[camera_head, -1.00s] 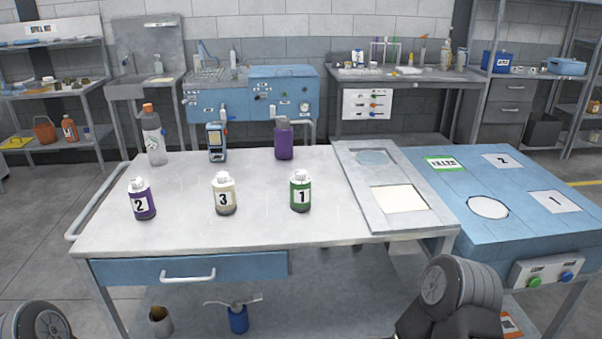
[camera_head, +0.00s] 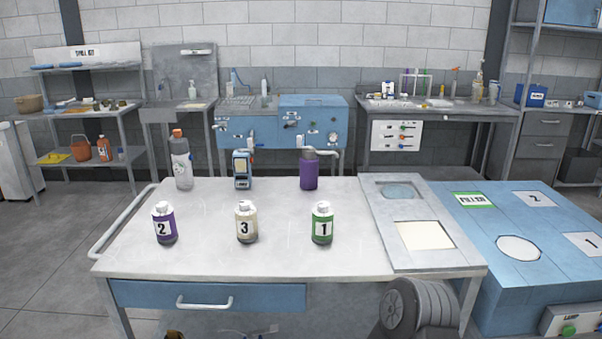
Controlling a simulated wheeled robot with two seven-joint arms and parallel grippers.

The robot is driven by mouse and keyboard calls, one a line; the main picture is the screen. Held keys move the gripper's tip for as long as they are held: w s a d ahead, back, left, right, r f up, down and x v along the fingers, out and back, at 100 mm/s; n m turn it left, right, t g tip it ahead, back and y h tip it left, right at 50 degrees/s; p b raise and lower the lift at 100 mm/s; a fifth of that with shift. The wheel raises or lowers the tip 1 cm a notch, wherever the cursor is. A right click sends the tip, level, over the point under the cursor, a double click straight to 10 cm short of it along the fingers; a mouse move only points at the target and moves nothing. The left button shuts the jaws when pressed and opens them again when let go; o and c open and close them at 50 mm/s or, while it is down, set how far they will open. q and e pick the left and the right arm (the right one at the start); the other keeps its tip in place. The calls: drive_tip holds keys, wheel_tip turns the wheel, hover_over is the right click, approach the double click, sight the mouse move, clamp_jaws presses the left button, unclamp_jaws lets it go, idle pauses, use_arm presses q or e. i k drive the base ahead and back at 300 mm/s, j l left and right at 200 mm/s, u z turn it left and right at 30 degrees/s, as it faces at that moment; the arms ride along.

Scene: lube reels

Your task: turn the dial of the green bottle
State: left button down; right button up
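The green bottle (camera_head: 322,224) stands upright on the white-topped table, with a white cap and a label reading 1. It is the rightmost of three small bottles in a row. The cream bottle (camera_head: 246,222) labelled 3 stands left of it, and the purple bottle (camera_head: 164,223) labelled 2 stands farther left. A dark, ribbed round part of my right arm shows at the bottom, in front of the table's right side. Neither gripper's fingers are in view. Nothing touches the green bottle.
Behind the row stand a grey bottle with an orange cap (camera_head: 181,163), a blue handheld device (camera_head: 242,170) and a plain purple bottle (camera_head: 309,170). A grey panel (camera_head: 376,222) with two openings lies on the right. A blue filler station (camera_head: 480,240) adjoins it. The tabletop around the small bottles is clear.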

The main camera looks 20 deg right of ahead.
sight(322, 207)
drive_tip(key=l+u, duration=0.3)
drive_tip(key=l, duration=0.25)
drive_tip(key=l+u, duration=0.25)
drive_tip(key=l, duration=0.25)
drive_tip(key=k+l+u, duration=0.15)
drive_tip(key=l+u, duration=0.15)
drive_tip(key=l, duration=0.2)
drive_tip(key=k+l, duration=0.1)
drive_tip(key=l, duration=0.3)
drive_tip(key=k+l, duration=0.1)
drive_tip(key=l, duration=0.3)
drive_tip(key=k+l, duration=0.1)
drive_tip(key=l, duration=0.3)
drive_tip(key=k+l, duration=0.15)
drive_tip(key=l, duration=0.3)
drive_tip(key=k+l+u, duration=0.1)
drive_tip(key=l, duration=0.3)
